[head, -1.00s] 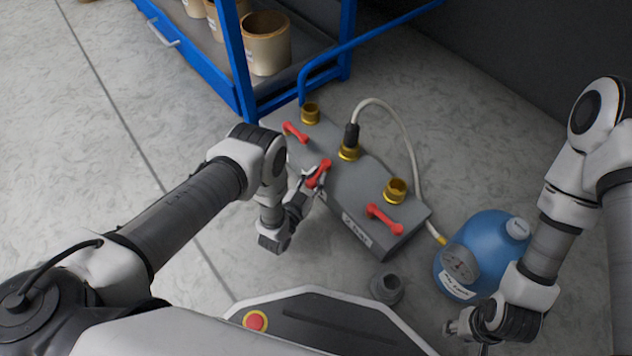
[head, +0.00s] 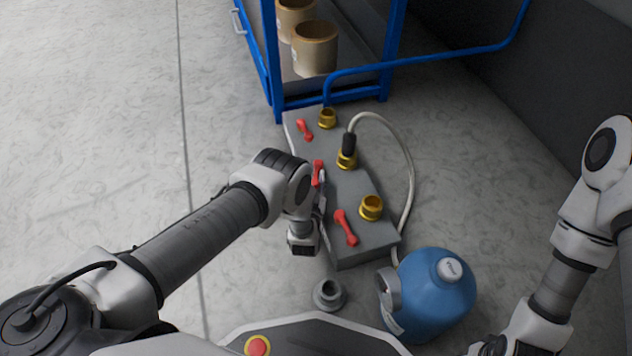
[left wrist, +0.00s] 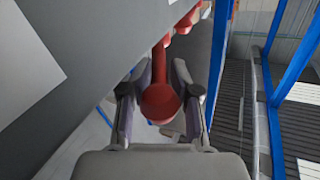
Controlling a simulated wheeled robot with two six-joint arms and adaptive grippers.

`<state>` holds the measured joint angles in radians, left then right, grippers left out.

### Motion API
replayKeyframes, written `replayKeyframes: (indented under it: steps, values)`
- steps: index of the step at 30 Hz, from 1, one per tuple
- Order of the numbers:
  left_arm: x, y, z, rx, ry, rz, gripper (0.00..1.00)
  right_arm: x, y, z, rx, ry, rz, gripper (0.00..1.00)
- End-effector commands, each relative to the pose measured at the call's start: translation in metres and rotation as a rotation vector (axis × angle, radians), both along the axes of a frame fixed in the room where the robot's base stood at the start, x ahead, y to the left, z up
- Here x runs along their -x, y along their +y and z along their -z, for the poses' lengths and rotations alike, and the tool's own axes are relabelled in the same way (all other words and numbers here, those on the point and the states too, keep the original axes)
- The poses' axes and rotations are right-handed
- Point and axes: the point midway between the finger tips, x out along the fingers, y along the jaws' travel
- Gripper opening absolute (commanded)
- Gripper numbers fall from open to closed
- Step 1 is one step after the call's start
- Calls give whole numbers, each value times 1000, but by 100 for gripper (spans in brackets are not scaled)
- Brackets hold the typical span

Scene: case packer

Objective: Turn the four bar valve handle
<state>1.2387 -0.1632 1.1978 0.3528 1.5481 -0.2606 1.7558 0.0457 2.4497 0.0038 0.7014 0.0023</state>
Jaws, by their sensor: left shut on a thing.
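A grey valve block (head: 372,240) on the floor carries three red handles and brass fittings. My left gripper (head: 320,192) is at the middle red handle (head: 317,168), at the block's left edge. In the left wrist view my left gripper (left wrist: 160,100) has its fingers on both sides of the red handle's round end (left wrist: 159,103), shut on it. The wrist partly hides this handle in the head view. The far handle (head: 304,129) and near handle (head: 345,227) are untouched. My right gripper (head: 488,347) is at the bottom edge, partly cut off.
A blue gas bottle (head: 440,295) with a gauge stands right of the block. A pale hose (head: 408,170) loops from the middle brass fitting. A grey fitting (head: 329,295) lies in front. A blue rack (head: 270,60) with brown pots is behind. The floor to the left is clear.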

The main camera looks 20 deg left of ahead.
Motion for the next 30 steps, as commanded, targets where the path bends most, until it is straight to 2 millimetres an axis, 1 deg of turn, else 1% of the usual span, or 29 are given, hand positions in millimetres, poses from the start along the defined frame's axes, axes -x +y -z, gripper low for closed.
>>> replayKeyframes:
  steps: [1, 17, 18, 30]
  values:
    - [5, -2, 6, 0, 13, -4, 0, 0, 0, 0, 0, 0, 0, 40]
    - [3, -3, 5, 1, 13, -22, 0, 0, 0, 1, 0, 0, 0, 40]
    - [3, -3, 5, 0, 12, -22, 41, 0, 0, 1, 0, 0, 0, 40]
    - [1, -1, 2, 1, 4, -24, 41, 0, 0, 1, 0, 0, 1, 40]
